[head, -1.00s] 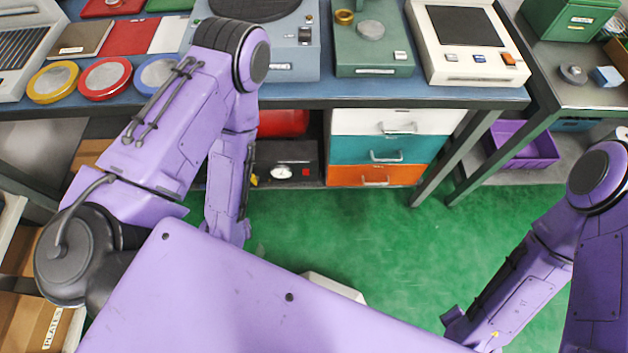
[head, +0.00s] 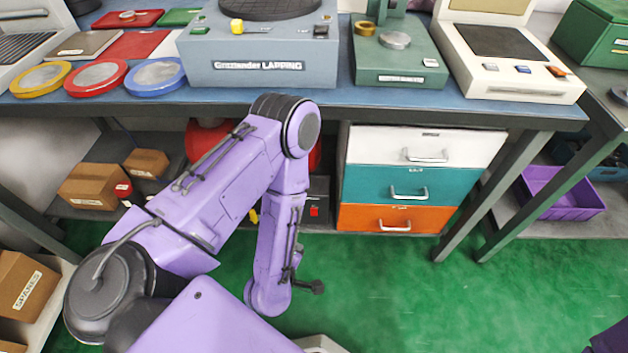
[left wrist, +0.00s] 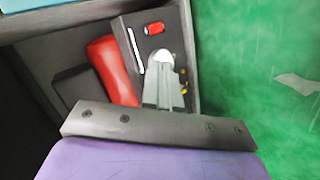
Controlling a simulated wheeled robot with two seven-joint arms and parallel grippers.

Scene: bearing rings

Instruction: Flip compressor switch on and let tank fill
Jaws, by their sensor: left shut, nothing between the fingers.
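The compressor stands on the low shelf under the bench. Its red tank (head: 205,138) shows on both sides of my left arm, and its dark control box (head: 319,190) carries a red switch (head: 314,211). In the left wrist view, the red tank (left wrist: 112,70) lies beside the box, with the red switch (left wrist: 154,29) above a round white gauge (left wrist: 161,56). My left gripper (head: 316,287) is shut and empty, low in front of the shelf. Its fingers (left wrist: 165,85) partly cover the gauge. The switch's position and gauge reading cannot be made out. My right gripper is out of view.
A drawer unit (head: 408,190) stands right of the compressor under the bench, and cardboard boxes (head: 95,186) sit to the left. The bench (head: 285,98) is directly above. Green floor (head: 400,290) is clear in front. A purple bin (head: 562,195) is at right.

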